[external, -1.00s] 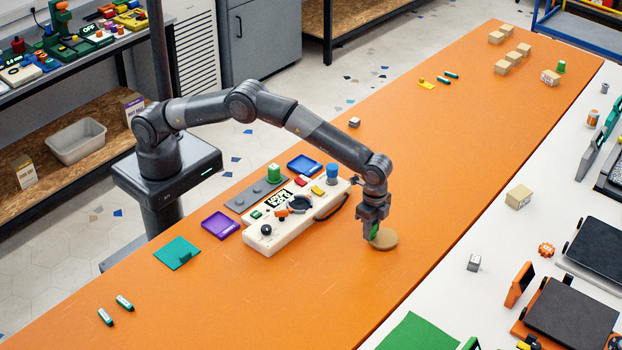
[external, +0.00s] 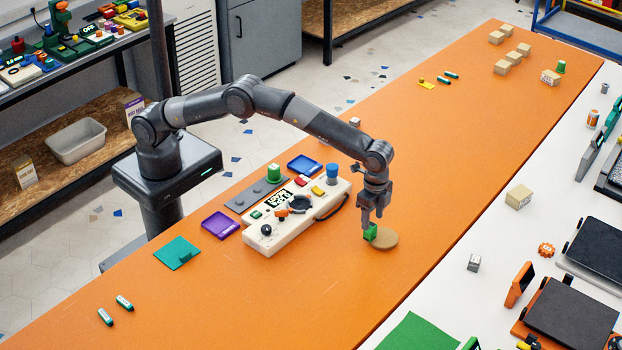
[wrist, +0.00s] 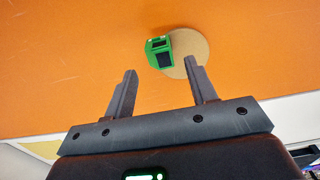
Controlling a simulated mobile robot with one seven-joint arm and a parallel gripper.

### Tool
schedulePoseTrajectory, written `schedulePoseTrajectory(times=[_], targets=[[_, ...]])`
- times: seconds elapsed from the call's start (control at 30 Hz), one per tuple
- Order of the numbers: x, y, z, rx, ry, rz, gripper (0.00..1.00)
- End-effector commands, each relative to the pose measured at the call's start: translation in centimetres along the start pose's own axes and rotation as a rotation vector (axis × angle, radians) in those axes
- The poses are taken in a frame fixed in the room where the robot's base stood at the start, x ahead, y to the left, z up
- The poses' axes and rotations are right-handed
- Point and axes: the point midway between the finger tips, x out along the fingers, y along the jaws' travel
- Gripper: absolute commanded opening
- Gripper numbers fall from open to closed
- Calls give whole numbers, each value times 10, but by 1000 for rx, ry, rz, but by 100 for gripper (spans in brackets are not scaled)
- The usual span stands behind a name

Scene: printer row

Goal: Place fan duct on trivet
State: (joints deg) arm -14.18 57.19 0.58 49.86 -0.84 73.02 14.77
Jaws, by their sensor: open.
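The fan duct is a small green block-like part (external: 371,232) with dark openings, seen also in the wrist view (wrist: 158,52). It sits at the edge of the trivet, a round tan disc (external: 386,241) on the orange table, and overlaps its left side in the wrist view, where the disc shows to the right (wrist: 188,55). I cannot tell how much of its base rests on the disc. My gripper (external: 371,220) is open and empty just above the duct; in the wrist view its fingers (wrist: 165,80) are spread, apart from the duct.
A cream control box (external: 290,222) with knobs and buttons stands left of the gripper. A purple tray (external: 220,225), blue tray (external: 304,165) and teal plate (external: 177,252) lie nearby. The orange table (external: 310,300) is clear in front.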

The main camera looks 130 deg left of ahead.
Motion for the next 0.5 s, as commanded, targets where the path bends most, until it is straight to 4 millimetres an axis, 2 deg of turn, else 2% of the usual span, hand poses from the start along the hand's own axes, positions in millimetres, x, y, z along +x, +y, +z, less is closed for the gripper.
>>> schedulePoseTrajectory(times=[0.03,0.2,0.3,0.5], targets=[[-13,0,-1,0,5,-1,52],[-47,0,0,0,3,-1,52],[-62,0,0,0,2,0,52],[-76,0,0,0,0,0,52]])
